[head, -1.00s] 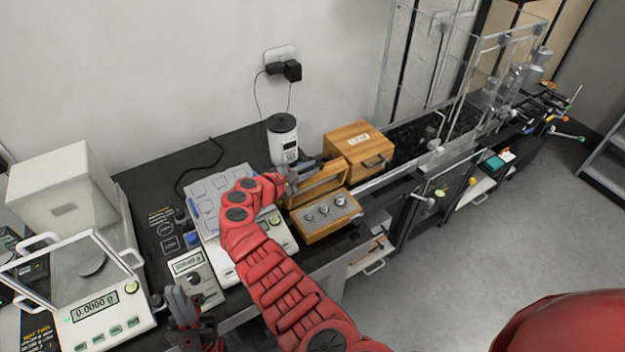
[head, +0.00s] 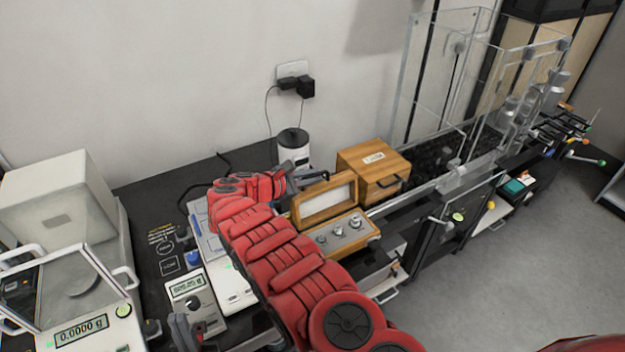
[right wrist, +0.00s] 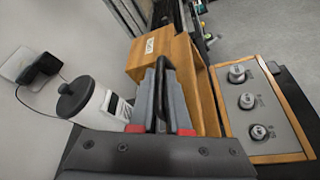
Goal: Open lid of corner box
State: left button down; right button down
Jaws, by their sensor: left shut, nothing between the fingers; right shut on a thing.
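The wooden box with several metal weights (head: 348,231) is open at the middle of the bench; its grey weight plate shows in the right wrist view (right wrist: 264,135). Its lid (head: 325,202) stands raised at the back edge, with its pale inner panel facing me. In the right wrist view the lid (right wrist: 211,105) shows nearly edge-on. My right gripper (head: 314,179) is behind the raised lid, shut on its dark handle (right wrist: 160,85).
A closed, labelled wooden box (head: 372,160) stands right behind the lid. A white canister (head: 293,150) is at the wall by my right gripper. Balances (head: 82,325) fill the left side. A clear-walled enclosure (head: 440,80) stands at the back right.

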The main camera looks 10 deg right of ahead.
jog(key=shift+f, duration=0.3)
jog(key=c, duration=1.2)
grip_release()
jog(key=shift+o, duration=0.2)
jog(key=shift+r, duration=0.1)
jog(key=b+v, duration=0.4)
jog(key=v, duration=1.3)
jog(key=shift+a, duration=0.15)
jog(key=shift+s+r, duration=0.1)
jog(key=shift+r, duration=0.05)
